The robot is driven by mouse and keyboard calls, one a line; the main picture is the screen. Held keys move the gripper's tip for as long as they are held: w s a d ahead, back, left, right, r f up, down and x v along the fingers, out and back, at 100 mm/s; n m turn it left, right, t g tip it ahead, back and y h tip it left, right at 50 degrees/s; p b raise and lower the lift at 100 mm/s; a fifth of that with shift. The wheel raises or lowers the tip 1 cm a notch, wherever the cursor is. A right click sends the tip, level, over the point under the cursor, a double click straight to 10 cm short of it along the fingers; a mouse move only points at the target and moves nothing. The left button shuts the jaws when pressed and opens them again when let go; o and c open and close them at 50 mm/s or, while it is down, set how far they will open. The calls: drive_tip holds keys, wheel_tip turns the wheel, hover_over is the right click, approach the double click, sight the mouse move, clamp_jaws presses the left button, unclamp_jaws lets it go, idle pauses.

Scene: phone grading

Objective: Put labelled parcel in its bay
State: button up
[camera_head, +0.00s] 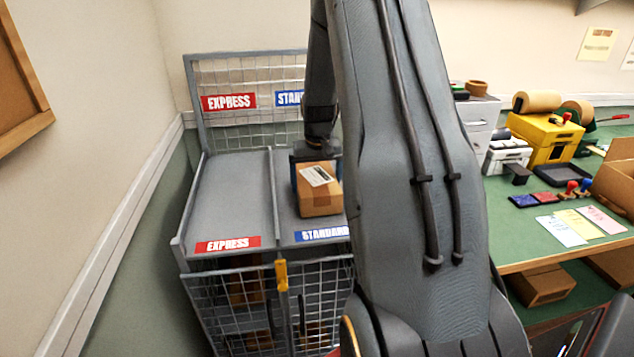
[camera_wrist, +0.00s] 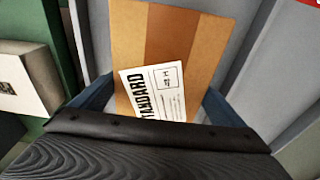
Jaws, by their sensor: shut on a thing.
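The parcel (camera_head: 320,203) is a brown cardboard box with tape and a white label (camera_head: 317,176). In the wrist view the parcel (camera_wrist: 205,45) fills the space between the blue fingers of my gripper (camera_wrist: 155,100), which is shut on it. Its label carries bold black lettering, partly hidden by the gripper. In the head view my gripper (camera_head: 312,158) holds the parcel over the blue-signed STANDARD bay (camera_head: 322,235). I cannot tell whether it touches the bay floor. The red-signed EXPRESS bay (camera_head: 228,203) is empty, left of a thin divider.
My arm hides the right part of the STANDARD bay. A wire-mesh back and a mesh front with a yellow latch (camera_head: 282,275) bound the bays. A green workbench (camera_head: 520,255) with rolls, stamps, papers and boxes stands at right. A wall is close at left.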

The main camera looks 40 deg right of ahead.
drive_tip(key=shift+f, duration=0.25)
drive_tip(key=shift+f, duration=0.2)
drive_tip(key=o, duration=1.1)
drive_tip(key=shift+r, duration=0.15)
